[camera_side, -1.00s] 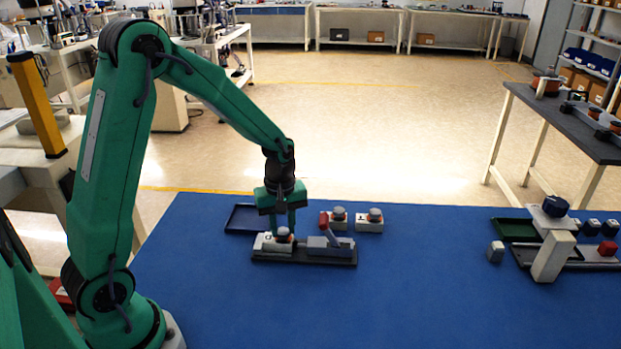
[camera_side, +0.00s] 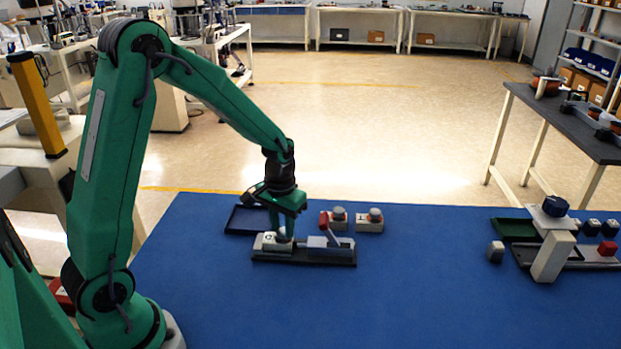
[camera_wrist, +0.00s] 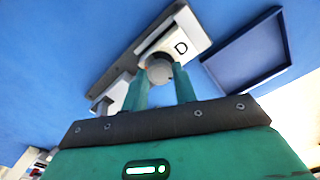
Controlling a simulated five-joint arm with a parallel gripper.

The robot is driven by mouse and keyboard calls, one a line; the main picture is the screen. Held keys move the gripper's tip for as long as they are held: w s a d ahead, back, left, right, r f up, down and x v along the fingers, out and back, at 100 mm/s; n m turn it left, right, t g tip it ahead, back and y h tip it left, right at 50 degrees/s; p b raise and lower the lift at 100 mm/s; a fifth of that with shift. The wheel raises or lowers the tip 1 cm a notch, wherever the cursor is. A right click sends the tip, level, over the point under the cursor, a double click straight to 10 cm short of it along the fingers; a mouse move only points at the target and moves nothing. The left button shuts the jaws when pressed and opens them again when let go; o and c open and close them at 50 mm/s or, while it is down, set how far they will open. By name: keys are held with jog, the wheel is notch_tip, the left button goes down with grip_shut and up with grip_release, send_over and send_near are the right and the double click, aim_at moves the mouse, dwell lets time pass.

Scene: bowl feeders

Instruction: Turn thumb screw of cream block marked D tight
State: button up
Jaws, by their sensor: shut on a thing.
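The cream block marked D (camera_wrist: 183,45) sits at the left end of a dark base plate (camera_side: 300,261); it also shows in the side view (camera_side: 265,243). Its round grey thumb screw (camera_wrist: 159,71) stands on top of the block. My gripper (camera_wrist: 160,80) points down over the block, with its two fingers shut on the thumb screw from either side. In the side view my gripper (camera_side: 283,232) largely hides the screw. I cannot tell from these views how tight the screw is.
A grey clamp with a red-tipped lever (camera_side: 324,219) stands on the same plate, right of the block. An empty dark blue tray (camera_side: 232,233) lies behind left. The blue mat in front is clear.

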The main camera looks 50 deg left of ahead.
aim_at(282, 231)
jog(key=m, duration=0.4)
jog(key=shift+m, duration=0.4)
jog(key=o, duration=1)
jog(key=shift+r, duration=0.2)
notch_tip(282, 231, up, 7)
jog(key=shift+f, duration=0.1)
jog(key=shift+r, duration=0.35)
